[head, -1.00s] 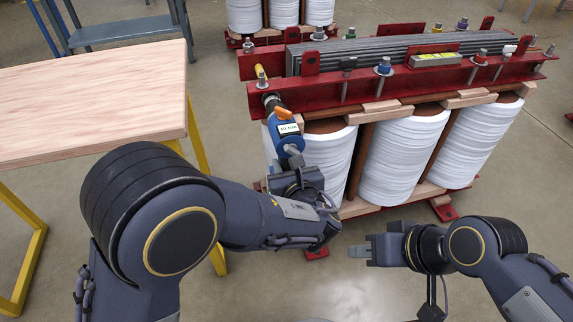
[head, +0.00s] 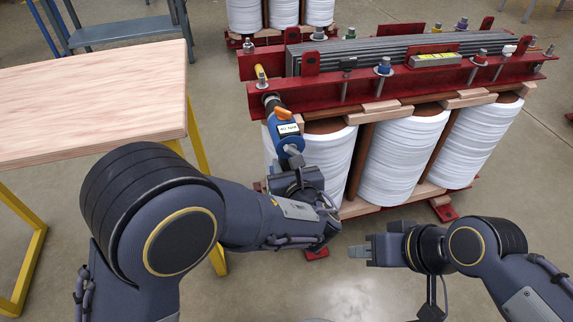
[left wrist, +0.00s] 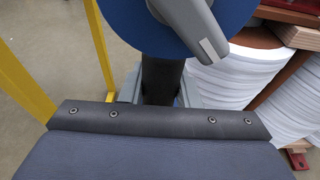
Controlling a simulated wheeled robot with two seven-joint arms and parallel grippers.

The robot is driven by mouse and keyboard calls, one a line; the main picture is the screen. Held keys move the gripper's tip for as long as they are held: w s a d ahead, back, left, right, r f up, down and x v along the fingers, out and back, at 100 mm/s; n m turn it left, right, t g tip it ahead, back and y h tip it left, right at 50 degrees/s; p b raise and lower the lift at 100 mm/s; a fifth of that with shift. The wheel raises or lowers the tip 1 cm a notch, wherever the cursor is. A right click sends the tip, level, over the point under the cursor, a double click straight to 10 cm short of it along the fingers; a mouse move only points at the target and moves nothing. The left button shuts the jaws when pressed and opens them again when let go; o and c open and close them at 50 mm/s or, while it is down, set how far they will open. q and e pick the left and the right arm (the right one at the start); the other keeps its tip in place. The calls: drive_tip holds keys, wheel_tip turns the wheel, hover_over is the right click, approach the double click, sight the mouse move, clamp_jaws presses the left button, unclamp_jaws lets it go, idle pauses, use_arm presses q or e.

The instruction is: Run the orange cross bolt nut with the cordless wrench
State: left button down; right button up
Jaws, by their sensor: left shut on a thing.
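The cordless wrench (head: 284,130) is blue with a dark nose, an orange part on top and a small white display. It points up and away, its nose (head: 271,102) at the near left end of the red beam (head: 330,93). My left gripper (head: 299,176) is shut on its dark handle; the left wrist view shows the handle (left wrist: 161,80) between the fingers and the blue body (left wrist: 130,22) above. The orange cross bolt nut cannot be made out; the nose covers that spot on the beam. My right gripper (head: 362,249) is apart at lower right, its finger gap unclear.
The transformer core has white coils (head: 400,158) below the red beams. Upright bolts with coloured nuts, such as a blue one (head: 384,68), stand along them. A wooden-topped table (head: 90,100) with yellow legs is close on the left. The floor (head: 500,195) at right is clear.

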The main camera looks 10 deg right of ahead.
use_arm(q)
drive_tip(key=shift+w+r, duration=0.15)
drive_tip(key=shift+r, duration=0.1)
drive_tip(key=s, duration=0.6)
drive_tip(key=shift+d, duration=0.15)
idle(0.5)
drive_tip(key=shift+s+f, duration=0.1)
drive_tip(key=shift+f, duration=0.05)
drive_tip(key=shift+f+v, duration=0.2)
drive_tip(key=shift+v, duration=0.6)
drive_tip(key=shift+f+v, duration=0.2)
drive_tip(key=shift+v, duration=0.6)
drive_tip(key=shift+f+v, duration=0.15)
drive_tip(key=shift+v, duration=0.65)
drive_tip(key=shift+s, duration=0.1)
